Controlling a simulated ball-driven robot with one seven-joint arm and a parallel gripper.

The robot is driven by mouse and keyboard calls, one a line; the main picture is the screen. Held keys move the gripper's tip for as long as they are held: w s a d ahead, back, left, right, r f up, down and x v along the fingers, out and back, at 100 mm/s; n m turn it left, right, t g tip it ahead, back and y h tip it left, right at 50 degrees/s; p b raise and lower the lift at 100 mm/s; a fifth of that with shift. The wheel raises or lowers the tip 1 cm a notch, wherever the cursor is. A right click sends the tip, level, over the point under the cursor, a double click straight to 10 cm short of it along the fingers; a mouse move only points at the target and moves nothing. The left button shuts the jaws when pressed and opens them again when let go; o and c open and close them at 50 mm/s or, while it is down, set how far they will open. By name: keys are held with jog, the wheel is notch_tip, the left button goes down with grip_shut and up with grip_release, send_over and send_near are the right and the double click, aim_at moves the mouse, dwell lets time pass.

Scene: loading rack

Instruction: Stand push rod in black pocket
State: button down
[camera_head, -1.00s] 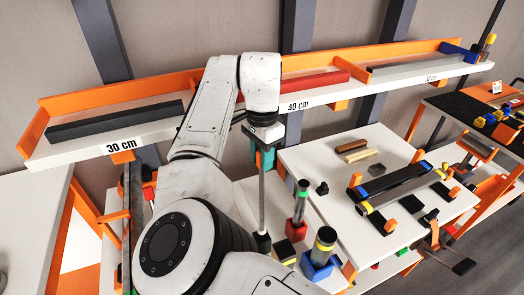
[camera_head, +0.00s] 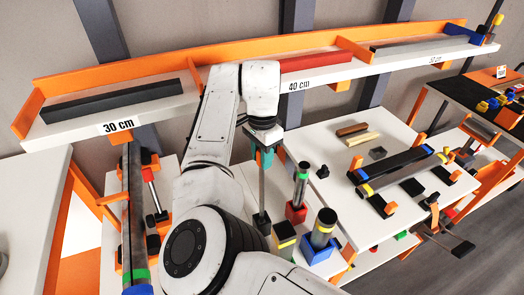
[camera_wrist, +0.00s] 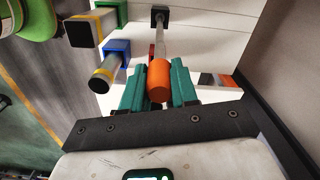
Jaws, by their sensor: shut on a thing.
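My gripper (camera_head: 264,158), with teal fingers, is shut on the upper end of the push rod (camera_head: 262,188). The rod hangs about upright as a thin silver shaft. In the wrist view its orange end (camera_wrist: 158,80) sits between the teal fingers (camera_wrist: 158,88). The shaft's lower end meets the black pocket (camera_head: 262,222) on the white table. The black pocket also shows in the wrist view (camera_wrist: 160,12), in line with the shaft. I cannot tell how deep the rod's tip is in it.
A white shelf (camera_head: 118,124) runs behind. More parts lie on the right table.

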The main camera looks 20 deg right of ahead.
jog(key=shift+f+b, duration=0.85)
jog(key=shift+f, duration=1.85)
jog(key=c, duration=0.8)
grip_release()
notch_tip(320, 180, up, 11)
jog(key=shift+f+b, duration=0.1)
jog(key=shift+b, duration=0.45)
